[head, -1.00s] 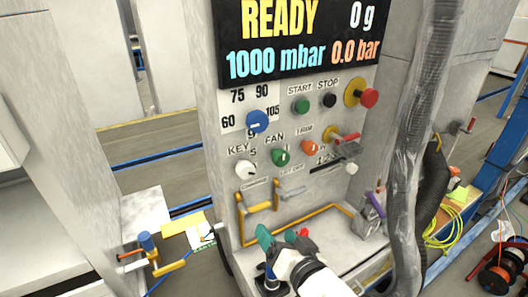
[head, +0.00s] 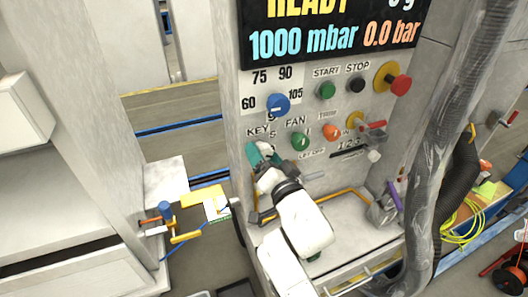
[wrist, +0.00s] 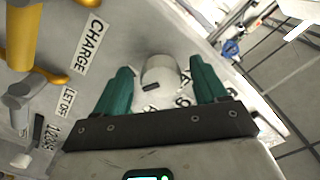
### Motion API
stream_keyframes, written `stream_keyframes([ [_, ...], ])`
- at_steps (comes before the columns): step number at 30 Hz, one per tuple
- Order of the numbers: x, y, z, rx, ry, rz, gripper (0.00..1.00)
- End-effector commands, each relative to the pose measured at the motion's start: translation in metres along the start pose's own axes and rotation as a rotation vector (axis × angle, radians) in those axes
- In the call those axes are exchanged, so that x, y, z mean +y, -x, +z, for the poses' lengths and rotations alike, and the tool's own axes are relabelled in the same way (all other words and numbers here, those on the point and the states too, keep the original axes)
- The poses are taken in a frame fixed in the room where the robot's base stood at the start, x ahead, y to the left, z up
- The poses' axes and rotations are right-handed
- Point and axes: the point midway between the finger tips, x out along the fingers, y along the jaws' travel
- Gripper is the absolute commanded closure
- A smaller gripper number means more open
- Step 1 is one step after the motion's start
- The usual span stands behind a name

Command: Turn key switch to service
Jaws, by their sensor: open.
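The key switch is a white round knob with a dark mark, under the KEY label on the panel. In the wrist view the knob (wrist: 161,72) sits between the two green fingers of my gripper (wrist: 160,88), with a gap on each side. My gripper (head: 262,152) is open in front of the panel, just below the KEY label (head: 257,131). In the head view my gripper hides most of the knob and the markings around it.
On the panel (head: 235,110) nearby are a blue knob (head: 278,105), a green fan knob (head: 300,141) and an orange knob (head: 331,132). A yellow handle (wrist: 22,40) juts out at the left of the wrist view. A grey hose (head: 455,130) hangs at the right.

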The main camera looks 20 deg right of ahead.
Motion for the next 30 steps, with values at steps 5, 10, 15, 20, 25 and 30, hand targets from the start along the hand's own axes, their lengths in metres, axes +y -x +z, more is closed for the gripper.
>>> stream_keyframes([
  [5,0.0003,-0.0079,-0.0003,0.0,0.0,0.001,0.29],
  [10,0.0004,-0.0082,0.0,0.0,0.0,0.001,0.29],
  [15,0.0002,-0.008,0.0,0.0,0.0,0.001,0.38],
  [20,0.0002,-0.0079,0.0001,0.0,0.0,0.0,0.53],
  [25,0.0002,-0.0079,0.0001,0.0,0.0,0.001,0.7],
  [30,0.0003,-0.0079,0.0002,-0.001,0.0,0.001,0.81],
])
